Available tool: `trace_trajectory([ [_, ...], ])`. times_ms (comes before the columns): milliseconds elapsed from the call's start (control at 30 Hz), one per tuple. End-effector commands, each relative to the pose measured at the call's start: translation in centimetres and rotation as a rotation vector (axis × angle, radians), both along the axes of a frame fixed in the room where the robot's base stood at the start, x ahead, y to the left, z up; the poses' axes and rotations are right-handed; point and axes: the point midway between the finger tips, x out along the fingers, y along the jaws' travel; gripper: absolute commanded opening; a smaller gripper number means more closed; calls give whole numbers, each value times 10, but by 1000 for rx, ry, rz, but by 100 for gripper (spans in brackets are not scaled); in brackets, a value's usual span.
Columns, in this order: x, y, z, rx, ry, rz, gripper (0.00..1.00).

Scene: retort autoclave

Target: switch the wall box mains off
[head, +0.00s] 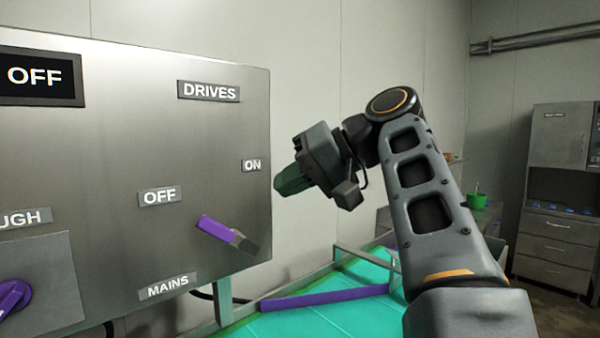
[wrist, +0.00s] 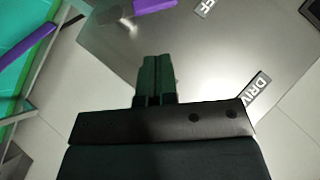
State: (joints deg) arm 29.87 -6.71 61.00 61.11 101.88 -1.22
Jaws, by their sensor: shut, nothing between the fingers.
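The wall box (head: 120,130) is a grey metal panel at the left of the head view. A lever with a purple and a grey part (head: 218,229) sits on its lower right, above the MAINS label (head: 168,286). An OFF label (head: 158,197) is up and left of it, an ON label (head: 252,165) above it. I cannot tell which label it is set to. In the wrist view a purple piece (wrist: 153,5) shows at the top edge. My gripper (head: 280,186) is shut and empty, with green fingers, by the box's right edge; its fingers (wrist: 157,62) show in the wrist view, apart from the lever.
A DRIVES label (head: 209,91) and a black OFF sign (head: 37,76) are higher on the box. A purple knob (head: 12,297) is at lower left. Below right is a teal surface (head: 320,318) with a purple strip (head: 325,297). A cabinet (head: 555,235) stands far right.

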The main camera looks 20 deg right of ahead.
Motion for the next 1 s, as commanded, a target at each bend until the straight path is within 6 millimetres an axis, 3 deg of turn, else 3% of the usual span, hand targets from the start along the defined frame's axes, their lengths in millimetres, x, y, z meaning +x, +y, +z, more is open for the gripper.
trace_trajectory([
  [300, -11, -15, 11, 0, -1, -1, 0],
  [1000, -11, -15, 11, 0, -1, 0, 0],
])
